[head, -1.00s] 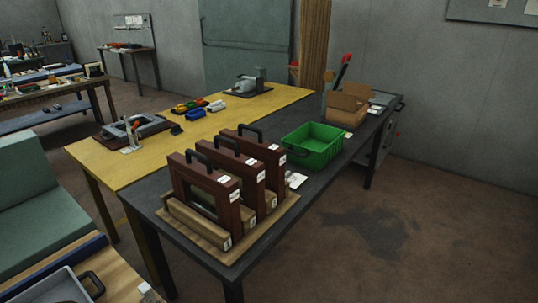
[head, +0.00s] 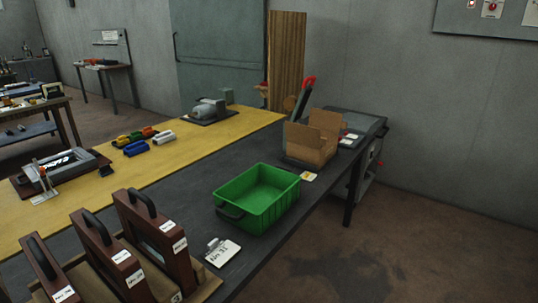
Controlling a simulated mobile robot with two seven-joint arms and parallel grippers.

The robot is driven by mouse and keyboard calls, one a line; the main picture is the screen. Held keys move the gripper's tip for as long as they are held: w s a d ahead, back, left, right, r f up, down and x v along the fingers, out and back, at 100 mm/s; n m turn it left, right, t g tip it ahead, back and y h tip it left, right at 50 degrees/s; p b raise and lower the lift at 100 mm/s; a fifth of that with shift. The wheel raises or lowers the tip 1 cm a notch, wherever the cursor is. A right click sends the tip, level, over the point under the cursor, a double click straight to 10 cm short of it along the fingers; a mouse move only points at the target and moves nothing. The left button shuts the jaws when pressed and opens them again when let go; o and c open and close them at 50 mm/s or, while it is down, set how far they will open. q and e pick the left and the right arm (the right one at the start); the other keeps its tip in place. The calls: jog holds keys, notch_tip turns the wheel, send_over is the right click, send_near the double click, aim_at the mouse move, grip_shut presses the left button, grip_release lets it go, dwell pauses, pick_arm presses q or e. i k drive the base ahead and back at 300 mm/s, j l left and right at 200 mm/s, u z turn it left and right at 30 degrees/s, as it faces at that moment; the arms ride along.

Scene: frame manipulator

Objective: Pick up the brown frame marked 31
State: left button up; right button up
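Three brown frames with black top handles stand upright in a row at the lower left of the head view: a left one (head: 39,264), a middle one (head: 88,243) and a right one (head: 152,226). They sit in a light wooden rack (head: 208,289), cut off by the bottom edge. Each frame has white labels on its end and top corner, too small to read surely, so I cannot tell which is 31. A white card (head: 224,253) on the dark table appears to read "No 31". Neither gripper is in view.
A green crate (head: 258,200) stands on the dark table (head: 222,163) right of the frames. An open cardboard box (head: 312,138) is behind it. A yellow table (head: 170,165) adjoins, holding colored blocks (head: 136,148), a grey machine (head: 207,110) and a clamp fixture (head: 60,167).

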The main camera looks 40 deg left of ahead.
aim_at(163, 241)
jog(key=i, duration=1.45)
jog(key=i+l+u, duration=0.1)
jog(key=i+u, duration=0.15)
jog(key=i, duration=0.25)
jog(key=i+l+u, duration=0.25)
jog(key=i, duration=0.3)
jog(key=j+u, duration=0.1)
jog(key=u, duration=3.05)
